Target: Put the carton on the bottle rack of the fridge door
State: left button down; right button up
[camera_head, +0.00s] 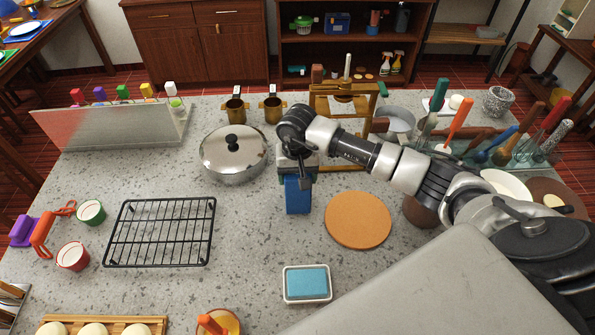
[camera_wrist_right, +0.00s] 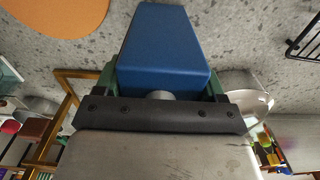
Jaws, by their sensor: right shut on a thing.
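The blue carton (camera_head: 298,197) is near the middle of the counter in the head view, below my right gripper (camera_head: 299,174), which comes down on it from above. In the wrist view my right gripper (camera_wrist_right: 163,86) is shut on the carton (camera_wrist_right: 165,48), with a finger on each side. I cannot tell whether the carton touches the counter. No fridge door or bottle rack shows in either view. My left gripper is not in view.
Around the carton stand a lidded pot (camera_head: 233,160), a black wire rack (camera_head: 160,232), a round cork mat (camera_head: 358,219) and a sponge dish (camera_head: 307,284). A brass frame (camera_head: 345,97) stands behind. Utensils crowd the right; bare counter lies left of the sponge dish.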

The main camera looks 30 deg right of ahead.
jog(key=o, duration=0.9)
jog(key=shift+f, duration=0.1)
jog(key=o, duration=0.4)
